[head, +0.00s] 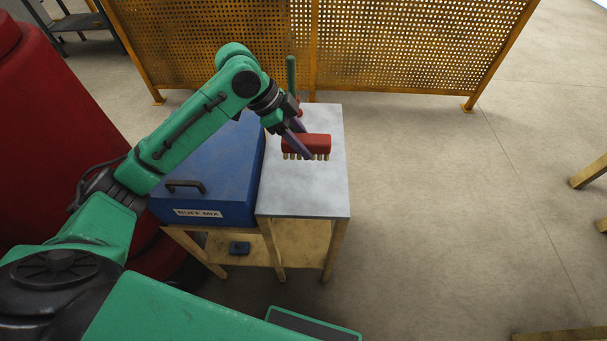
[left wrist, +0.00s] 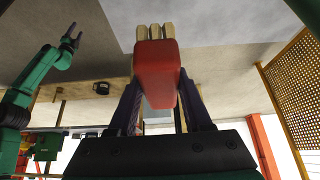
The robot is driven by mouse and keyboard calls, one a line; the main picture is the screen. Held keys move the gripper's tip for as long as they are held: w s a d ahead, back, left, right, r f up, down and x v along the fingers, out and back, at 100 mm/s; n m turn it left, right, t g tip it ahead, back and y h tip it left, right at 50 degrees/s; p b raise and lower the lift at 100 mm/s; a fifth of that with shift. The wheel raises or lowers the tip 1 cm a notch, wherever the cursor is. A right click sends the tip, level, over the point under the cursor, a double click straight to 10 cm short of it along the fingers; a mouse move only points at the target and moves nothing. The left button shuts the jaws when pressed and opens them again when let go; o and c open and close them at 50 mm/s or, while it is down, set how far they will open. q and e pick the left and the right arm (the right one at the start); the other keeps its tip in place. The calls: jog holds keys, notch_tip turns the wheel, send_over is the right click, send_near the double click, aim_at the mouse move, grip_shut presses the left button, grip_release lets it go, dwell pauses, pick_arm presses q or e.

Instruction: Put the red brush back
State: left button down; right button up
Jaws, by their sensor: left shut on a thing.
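The red brush (head: 306,143) has a red block and several pale bristle tufts pointing down. My left gripper (head: 299,140) is shut on it, over the grey tabletop (head: 302,190). In the left wrist view, the red block (left wrist: 157,75) sits between the two dark purple fingers, with the pale tufts at its far end. I cannot tell whether the tufts touch the tabletop. My right gripper is outside the head view. A second green arm with a small purple gripper (left wrist: 72,38) shows in the left wrist view, too small to judge its jaws.
A blue lidded box (head: 212,165) with a handle and label stands left of the grey top. An upright green post (head: 291,75) stands at the back, partly behind my gripper. A yellow perforated fence (head: 400,40) runs behind.

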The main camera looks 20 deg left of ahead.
pick_arm(q)
notch_tip(320, 180, down, 12)
jog(key=shift+f+p, duration=0.15)
jog(key=shift+p, duration=0.3)
jog(key=shift+f, duration=0.1)
jog(key=shift+c, duration=2.2)
grip_release()
jog(key=shift+o, duration=0.5)
jog(key=b+v, duration=0.1)
jog(key=v, duration=1.1)
jog(key=shift+s, duration=0.15)
